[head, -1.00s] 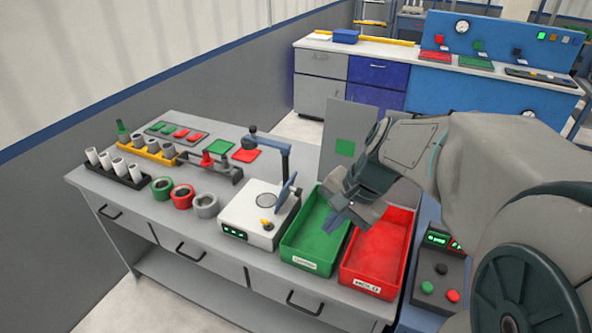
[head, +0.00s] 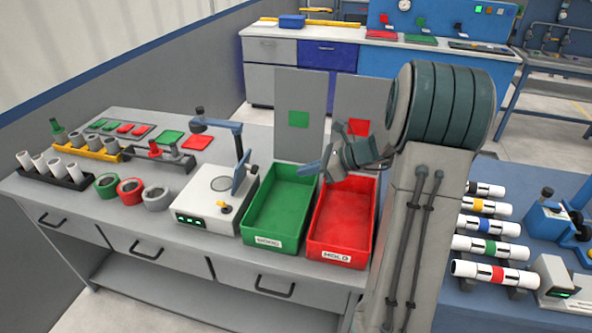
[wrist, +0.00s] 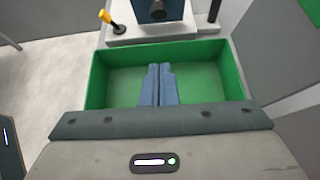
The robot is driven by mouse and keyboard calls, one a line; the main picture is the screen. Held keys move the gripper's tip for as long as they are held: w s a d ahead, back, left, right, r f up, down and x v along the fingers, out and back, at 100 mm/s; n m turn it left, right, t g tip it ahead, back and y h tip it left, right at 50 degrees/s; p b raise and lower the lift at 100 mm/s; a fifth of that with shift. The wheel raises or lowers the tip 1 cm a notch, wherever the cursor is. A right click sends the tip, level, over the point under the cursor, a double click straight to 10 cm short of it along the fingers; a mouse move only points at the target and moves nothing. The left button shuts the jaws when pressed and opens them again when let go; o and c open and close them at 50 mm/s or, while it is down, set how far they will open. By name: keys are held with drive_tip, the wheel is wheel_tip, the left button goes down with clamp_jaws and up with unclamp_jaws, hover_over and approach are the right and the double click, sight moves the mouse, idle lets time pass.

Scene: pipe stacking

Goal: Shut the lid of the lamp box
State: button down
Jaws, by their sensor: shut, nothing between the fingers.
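A white box (head: 190,212) with a round disc on top, green lights in front and an orange knob stands on the bench, left of the green tray; I take it for the lamp box. A blue panel (head: 242,174), probably its lid, stands tilted up at its right side. A blue arm with a dark head reaches over its back. My gripper (head: 314,168) is shut and empty, above the back of the trays, to the right of the panel and apart from it. In the wrist view, my gripper (wrist: 160,70) points over the green tray, with part of the white box (wrist: 125,36) beyond.
The green tray (head: 250,226) and red tray (head: 314,238) stand side by side right of the box. Upright grey boards (head: 299,95) with green and red squares rise behind them. Rings (head: 106,186) and pipe racks (head: 66,180) fill the bench's left.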

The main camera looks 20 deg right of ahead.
drive_tip(key=w+a+f+p, duration=0.1)
drive_tip(key=w+a+f, duration=0.2)
drive_tip(key=w+a, duration=0.3)
drive_tip(key=shift+a, duration=1.55)
